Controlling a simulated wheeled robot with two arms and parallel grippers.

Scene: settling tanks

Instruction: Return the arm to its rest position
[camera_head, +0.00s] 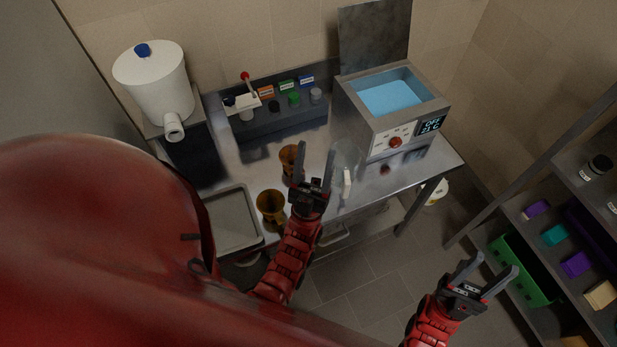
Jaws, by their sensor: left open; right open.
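My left gripper (315,168) is open and empty. It appears over the front edge of the steel table (235,165), between an amber cup and a small white item. My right gripper (491,275) is open and empty over the floor, to the right of the table and left of the shelf. Both red forearms come up from the bottom of the view. A large red surface, part of my own body, fills the lower left.
Amber cups (271,207) and a grey tray (232,218) stand near my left gripper. A water bath (392,112) reading OFF is at the table's right. A shelf (575,230) with a green crate (522,270) stands at right. Floor (375,275) between is clear.

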